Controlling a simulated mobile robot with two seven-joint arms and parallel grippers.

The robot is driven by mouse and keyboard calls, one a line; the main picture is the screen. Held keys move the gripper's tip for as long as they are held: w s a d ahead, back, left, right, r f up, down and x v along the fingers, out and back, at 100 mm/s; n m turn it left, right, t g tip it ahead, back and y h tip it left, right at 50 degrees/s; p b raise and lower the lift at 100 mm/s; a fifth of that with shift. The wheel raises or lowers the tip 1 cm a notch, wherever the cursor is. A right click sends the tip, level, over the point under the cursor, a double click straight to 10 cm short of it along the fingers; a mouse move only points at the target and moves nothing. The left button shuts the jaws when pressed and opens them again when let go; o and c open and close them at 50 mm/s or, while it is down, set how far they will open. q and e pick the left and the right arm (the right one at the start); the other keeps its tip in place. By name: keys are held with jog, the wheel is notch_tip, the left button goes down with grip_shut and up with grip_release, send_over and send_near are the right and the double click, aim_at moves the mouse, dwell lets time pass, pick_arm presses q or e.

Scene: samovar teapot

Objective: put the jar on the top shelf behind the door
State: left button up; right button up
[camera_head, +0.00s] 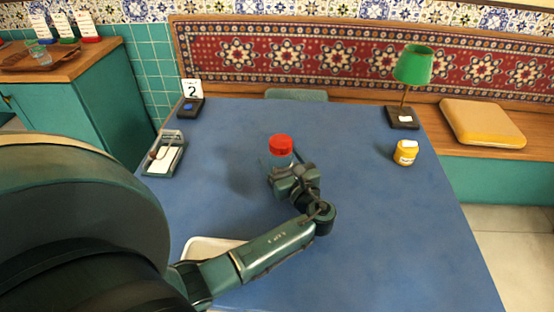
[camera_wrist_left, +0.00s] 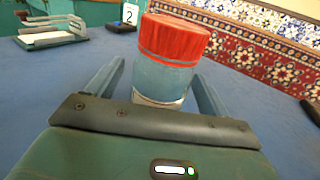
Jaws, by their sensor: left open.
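A jar with a red lid (camera_head: 281,145) stands upright on the blue table, near its middle. In the left wrist view the jar (camera_wrist_left: 165,78) has a pale blue body and sits between the two fingers of my left gripper (camera_wrist_left: 160,85). The fingers are spread, one on each side of the jar, with the lid above them. In the head view my left gripper (camera_head: 281,172) is at the near side of the jar and hides its lower part. No shelf or door can be made out clearly. My right gripper is not in view.
The blue table (camera_head: 380,240) holds a number 2 stand (camera_head: 191,95), a napkin holder (camera_head: 165,155), a yellow jar (camera_head: 405,152), a green lamp (camera_head: 413,65) and a white tray (camera_head: 210,246). A teal cabinet (camera_head: 75,105) stands at the left. The table's right front is clear.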

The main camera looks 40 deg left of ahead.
pick_arm(q)
jog(key=c, duration=1.2)
jog(key=shift+r, duration=0.15)
jog(key=shift+c, duration=0.5)
